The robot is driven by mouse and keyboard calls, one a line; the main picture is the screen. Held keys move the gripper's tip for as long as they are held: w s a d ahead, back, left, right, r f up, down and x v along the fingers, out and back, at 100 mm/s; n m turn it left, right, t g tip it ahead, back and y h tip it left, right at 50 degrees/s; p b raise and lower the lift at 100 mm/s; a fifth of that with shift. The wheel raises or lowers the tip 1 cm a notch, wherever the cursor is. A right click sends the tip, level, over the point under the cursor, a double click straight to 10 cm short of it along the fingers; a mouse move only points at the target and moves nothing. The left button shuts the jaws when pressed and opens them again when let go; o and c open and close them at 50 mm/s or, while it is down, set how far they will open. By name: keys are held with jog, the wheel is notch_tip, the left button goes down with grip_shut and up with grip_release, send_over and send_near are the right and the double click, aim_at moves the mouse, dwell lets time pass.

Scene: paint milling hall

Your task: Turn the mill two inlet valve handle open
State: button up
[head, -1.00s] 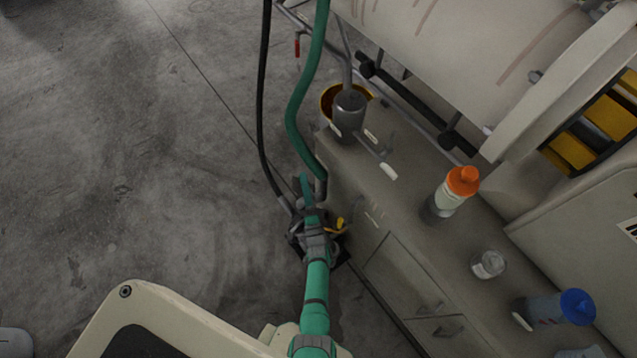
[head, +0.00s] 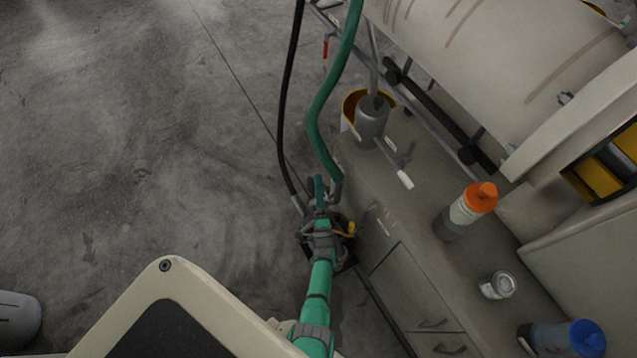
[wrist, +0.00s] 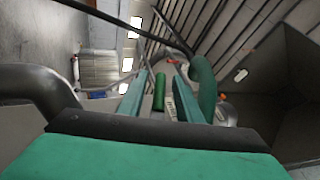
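My gripper (wrist: 160,69) is open in the wrist view, its two teal fingers spread. A green cylindrical grip (wrist: 160,92) shows between the fingers, with gaps on both sides; I cannot tell whether it is the mill two inlet valve handle. In the head view my gripper (head: 319,188) is at the left end of the grey cabinet, low beside the hoses, and my wrist hides much of what is there. A yellow lever-like part (head: 350,230) shows just right of my wrist. A small red handle (head: 325,49) hangs farther back. No mill number is readable.
A green hose (head: 325,100) and a black hose (head: 287,100) run down close to my gripper. The cabinet top (head: 425,210) holds an orange-capped bottle (head: 466,211), a glass jar (head: 497,286) and a blue-capped bottle (head: 562,338).

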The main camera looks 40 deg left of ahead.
jog(key=shift+d, duration=0.1)
jog(key=shift+s+d+f, duration=0.1)
jog(key=shift+s+f, duration=0.05)
jog(key=shift+s, duration=0.05)
jog(key=s+d, duration=0.8)
jog(key=s, duration=0.1)
jog(key=shift+s+d, duration=0.15)
jog(key=shift+s, duration=0.1)
jog(key=shift+f, duration=0.1)
